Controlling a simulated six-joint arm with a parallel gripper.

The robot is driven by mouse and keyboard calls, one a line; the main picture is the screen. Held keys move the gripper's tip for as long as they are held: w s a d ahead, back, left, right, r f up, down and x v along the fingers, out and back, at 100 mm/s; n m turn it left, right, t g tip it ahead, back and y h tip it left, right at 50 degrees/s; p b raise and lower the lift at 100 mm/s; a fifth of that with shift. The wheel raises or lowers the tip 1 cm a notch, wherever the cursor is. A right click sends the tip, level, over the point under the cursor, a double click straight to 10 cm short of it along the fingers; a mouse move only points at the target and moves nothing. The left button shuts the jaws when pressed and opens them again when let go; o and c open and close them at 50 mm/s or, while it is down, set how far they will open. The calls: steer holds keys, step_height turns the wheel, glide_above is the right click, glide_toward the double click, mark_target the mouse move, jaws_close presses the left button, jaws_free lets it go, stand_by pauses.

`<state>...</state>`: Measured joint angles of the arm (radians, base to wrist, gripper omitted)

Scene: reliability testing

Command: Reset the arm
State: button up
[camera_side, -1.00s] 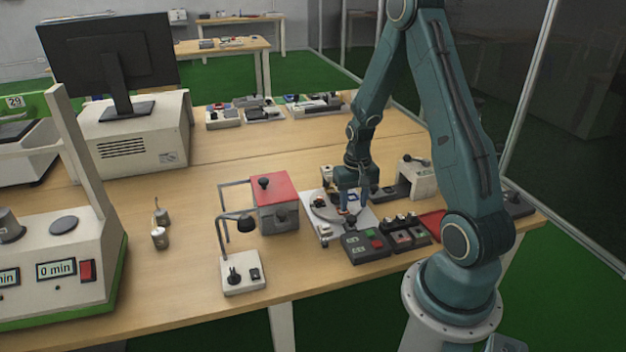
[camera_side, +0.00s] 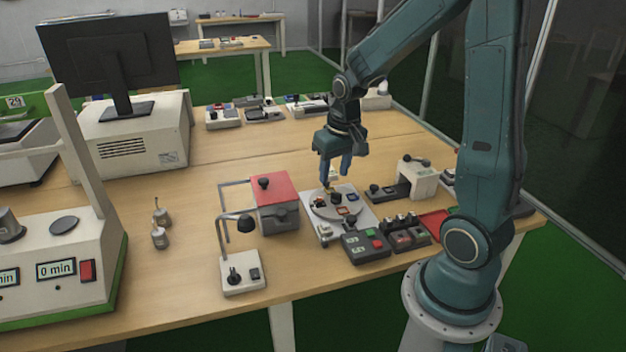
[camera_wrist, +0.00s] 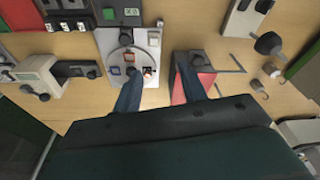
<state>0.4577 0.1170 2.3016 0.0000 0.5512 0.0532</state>
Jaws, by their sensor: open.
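My gripper (camera_side: 336,172) hangs above the bench, its blue fingers pointing down over the round turntable plate (camera_side: 322,209) on a white base. In the side view its fingers look close together, but in the wrist view my gripper (camera_wrist: 160,95) shows two fingers well apart with nothing between them. Small coloured parts sit on the plate, among them an orange-and-dark one (camera_side: 342,211); in the wrist view it is partly behind the left finger. My arm reaches in from the right, its elbow bent above the bench.
Left of the plate stands a grey box with a red lid (camera_side: 272,188) and a lamp-like stand (camera_side: 242,275). A dark button box (camera_side: 366,246) and switch boxes are in front. A white bracket (camera_side: 417,180) stands right. Bare bench lies behind the plate.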

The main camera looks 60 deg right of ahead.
steer(key=s+a+r+n+t, duration=0.3)
steer(key=s+a+r+n, duration=0.2)
steer(key=s+a+r, duration=0.7)
steer(key=shift+a+r+n+t+y, duration=0.4)
steer(key=shift+a+r, duration=0.4)
steer(key=shift+a, duration=0.6)
